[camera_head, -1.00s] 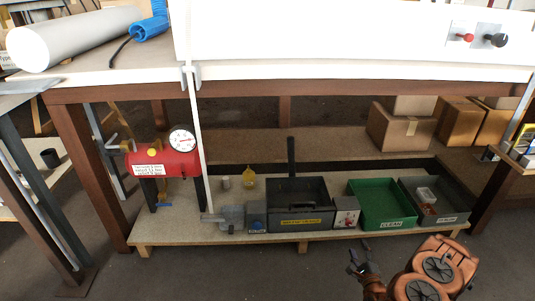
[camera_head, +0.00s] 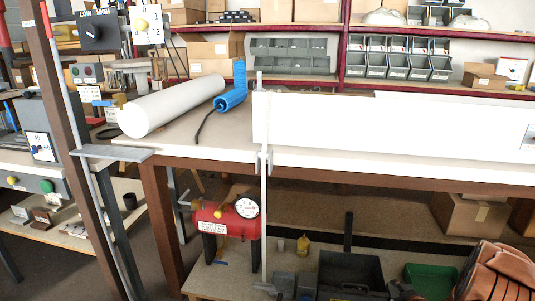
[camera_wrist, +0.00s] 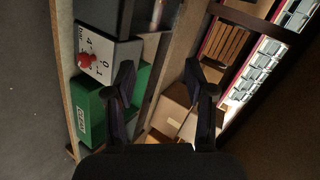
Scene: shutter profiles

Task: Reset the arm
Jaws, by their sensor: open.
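My gripper (camera_wrist: 160,78) shows in the wrist view with its two dark fingers spread apart and nothing between them. In that view it points at the lower shelf, near the green bin (camera_wrist: 135,83) and a grey box with a red knob (camera_wrist: 92,55). Neither is held. In the head view my orange-brown arm is at the lower right corner, in front of the bench. The gripper end is low at the bottom edge of that view and hard to make out.
The bench top (camera_head: 190,135) carries a long white profile (camera_head: 400,130), a white roll (camera_head: 170,107) and a blue tool (camera_head: 232,98). Below stand a red tank with a gauge (camera_head: 228,220), a dark bin (camera_head: 350,270) and a cardboard box (camera_head: 468,218). An upright post (camera_head: 75,130) stands left.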

